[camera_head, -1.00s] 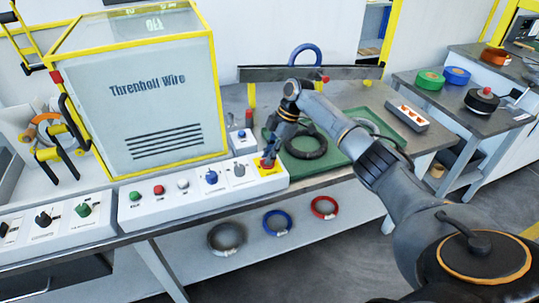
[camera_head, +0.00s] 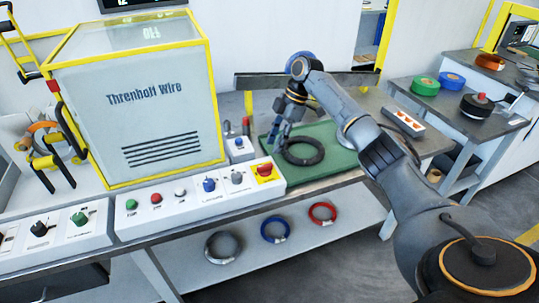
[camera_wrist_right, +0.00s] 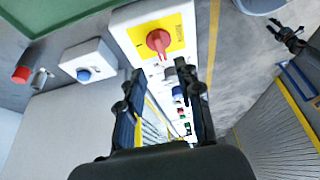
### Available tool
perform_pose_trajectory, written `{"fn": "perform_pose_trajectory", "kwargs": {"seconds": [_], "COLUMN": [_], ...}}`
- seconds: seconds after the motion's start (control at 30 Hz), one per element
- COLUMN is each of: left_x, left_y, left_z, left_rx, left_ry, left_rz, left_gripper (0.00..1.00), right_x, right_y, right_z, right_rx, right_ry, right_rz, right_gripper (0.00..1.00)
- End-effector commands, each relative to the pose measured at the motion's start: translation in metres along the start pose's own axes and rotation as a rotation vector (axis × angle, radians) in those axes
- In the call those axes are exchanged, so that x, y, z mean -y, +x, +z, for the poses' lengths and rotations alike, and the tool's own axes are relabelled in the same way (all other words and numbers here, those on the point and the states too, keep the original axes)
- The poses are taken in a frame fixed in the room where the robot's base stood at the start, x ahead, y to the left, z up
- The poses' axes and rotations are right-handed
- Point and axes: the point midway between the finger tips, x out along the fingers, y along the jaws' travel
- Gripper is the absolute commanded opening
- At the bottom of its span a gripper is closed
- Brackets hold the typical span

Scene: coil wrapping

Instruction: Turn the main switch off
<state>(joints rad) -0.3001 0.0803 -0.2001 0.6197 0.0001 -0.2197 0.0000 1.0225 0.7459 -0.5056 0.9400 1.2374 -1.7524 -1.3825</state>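The main switch (camera_head: 265,170) is a red rotary knob on a yellow plate at the right end of the white control panel (camera_head: 150,225). The right wrist view shows the same switch (camera_wrist_right: 158,42) ahead of the fingers, with its handle pointing roughly down the picture. My right gripper (camera_head: 277,137) is above and behind the switch in the head view, clear of it. Its two fingers (camera_wrist_right: 161,95) are apart with nothing between them. A dark gripper-like part (camera_wrist_right: 287,38) at the right of the wrist view may be my left gripper; its fingers are too small to read.
The Threnholl Wire cabinet (camera_head: 150,100) stands behind the panel. A small box with a blue button (camera_head: 240,147) is beside it. A green mat (camera_head: 335,160) holds a black coil (camera_head: 303,151). Coloured coils (camera_head: 274,229) lie on the shelf below.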

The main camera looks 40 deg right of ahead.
Motion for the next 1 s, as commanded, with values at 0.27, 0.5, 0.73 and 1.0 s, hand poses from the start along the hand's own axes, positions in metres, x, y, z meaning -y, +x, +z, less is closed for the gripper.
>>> {"fn": "perform_pose_trajectory", "kwargs": {"seconds": [0.27,0.5,0.73,1.0], "left_x": [0.000,0.000,0.000,0.000], "left_y": [0.000,0.000,0.000,0.000], "left_z": [0.000,0.000,-0.001,-0.003], "left_rx": [0.000,0.000,0.000,-0.004], "left_ry": [0.000,0.000,0.000,0.000], "left_rz": [0.000,0.000,0.000,0.000], "left_gripper": [0.40,0.40,0.40,0.40], "right_x": [0.000,0.000,0.000,0.000], "right_y": [-0.037,-0.041,-0.041,-0.041], "right_z": [0.000,0.001,0.000,0.001], "right_rx": [0.001,0.001,0.001,0.001], "right_ry": [-0.001,0.000,0.000,0.000], "right_rz": [0.000,-0.002,-0.001,-0.002], "right_gripper": [0.35,0.35,0.35,0.35]}}
